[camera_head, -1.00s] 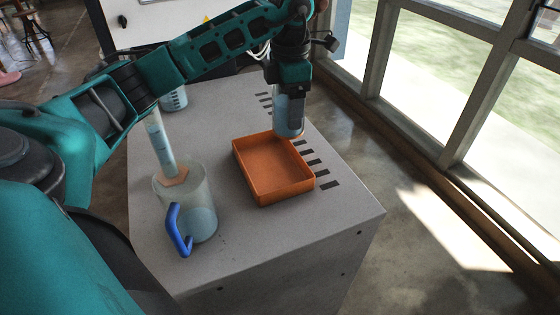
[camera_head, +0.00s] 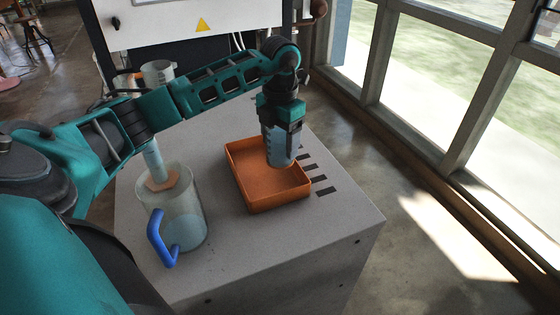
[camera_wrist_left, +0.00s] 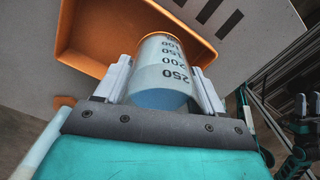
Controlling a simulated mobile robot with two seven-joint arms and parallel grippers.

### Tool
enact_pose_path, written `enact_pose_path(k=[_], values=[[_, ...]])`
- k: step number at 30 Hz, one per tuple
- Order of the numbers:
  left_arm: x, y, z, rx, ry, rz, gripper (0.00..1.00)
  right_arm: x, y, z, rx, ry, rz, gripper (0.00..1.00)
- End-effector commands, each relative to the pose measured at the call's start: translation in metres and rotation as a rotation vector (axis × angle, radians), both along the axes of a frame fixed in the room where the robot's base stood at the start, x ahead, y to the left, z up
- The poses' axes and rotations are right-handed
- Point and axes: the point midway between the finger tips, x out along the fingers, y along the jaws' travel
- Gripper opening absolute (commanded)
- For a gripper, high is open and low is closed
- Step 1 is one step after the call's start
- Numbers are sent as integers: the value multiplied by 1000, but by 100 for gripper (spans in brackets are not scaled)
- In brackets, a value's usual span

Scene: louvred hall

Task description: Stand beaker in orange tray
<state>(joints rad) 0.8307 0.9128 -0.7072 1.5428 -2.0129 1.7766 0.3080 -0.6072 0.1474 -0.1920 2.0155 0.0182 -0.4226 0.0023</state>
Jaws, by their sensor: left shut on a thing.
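The beaker (camera_head: 281,150) is clear with pale blue contents and hangs nearly upright from my left gripper (camera_head: 281,122). In the left wrist view the beaker (camera_wrist_left: 163,75) shows dark volume marks and sits between the two fingers (camera_wrist_left: 165,85), which are shut on it. The orange tray (camera_head: 268,208) is a shallow rectangular box on the grey bench top; its rim also shows in the left wrist view (camera_wrist_left: 78,68). The beaker is over the tray's right inner part; I cannot tell whether its base touches the tray floor.
A pitcher (camera_head: 185,212) with a blue handle stands left of the tray, near a measuring cylinder (camera_head: 153,160). Dark stripes (camera_head: 318,180) mark the bench right of the tray. The front bench area is clear.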

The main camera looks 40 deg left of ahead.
Motion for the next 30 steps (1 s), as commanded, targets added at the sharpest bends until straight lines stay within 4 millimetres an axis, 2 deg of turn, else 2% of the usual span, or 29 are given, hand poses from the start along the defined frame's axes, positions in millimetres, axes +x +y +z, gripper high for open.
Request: enact_pose_path(k=[1, 8, 15, 26, 27, 30], values=[[0, 0, -7, -1, 0, 0, 29, 1, 1, 0, 1, -2, 1, 43], [0, -1, -23, -1, -1, 0, 29, 2, 2, 2, 5, -10, 4, 43], [0, 0, -57, -1, 0, -1, 29, 3, 4, 0, 8, -10, 7, 43], [0, 0, -61, 0, -2, -1, 29, 4, 5, -2, 8, -7, 10, 43], [0, 0, -61, 0, -1, -1, 70, 4, 5, -1, 8, -7, 10, 43], [0, 0, -61, -1, -1, -1, 80, 4, 5, -1, 8, -7, 10, 43]])
